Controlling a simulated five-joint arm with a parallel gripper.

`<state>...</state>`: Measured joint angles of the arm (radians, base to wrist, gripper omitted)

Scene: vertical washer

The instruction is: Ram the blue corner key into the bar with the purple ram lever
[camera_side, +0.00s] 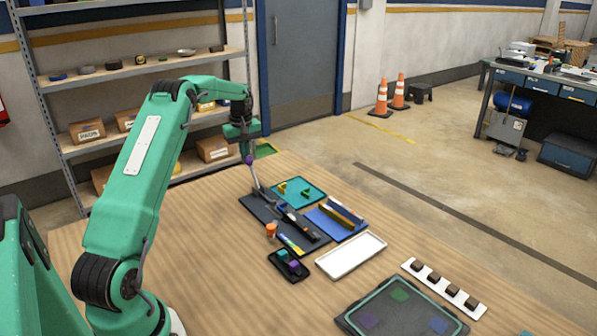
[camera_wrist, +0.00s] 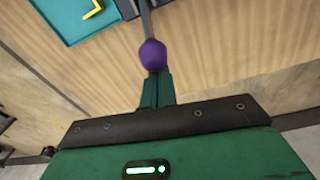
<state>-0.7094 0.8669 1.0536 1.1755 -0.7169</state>
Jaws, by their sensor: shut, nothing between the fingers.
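The ram lever stands up from the dark fixture plate (camera_side: 258,207), with a grey rod and a purple knob (camera_side: 249,159) at its top. The knob also shows large in the wrist view (camera_wrist: 152,55). My gripper (camera_side: 246,150) is shut and empty, its fingertips (camera_wrist: 155,76) right at the knob. I cannot tell whether they touch it. A small blue piece (camera_side: 283,207) on the fixture may be the blue corner key; it is too small to be sure. A dark bar seems to lie along the fixture behind it, so how they meet is unclear.
A teal tray (camera_side: 318,199) with yellow-green corner pieces lies behind the fixture. A blue tray (camera_side: 326,230) with bars lies to its right. An orange-topped item (camera_side: 271,230), a black holder (camera_side: 287,274) and a white tray (camera_side: 329,264) stand in front. The table's left part is clear.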

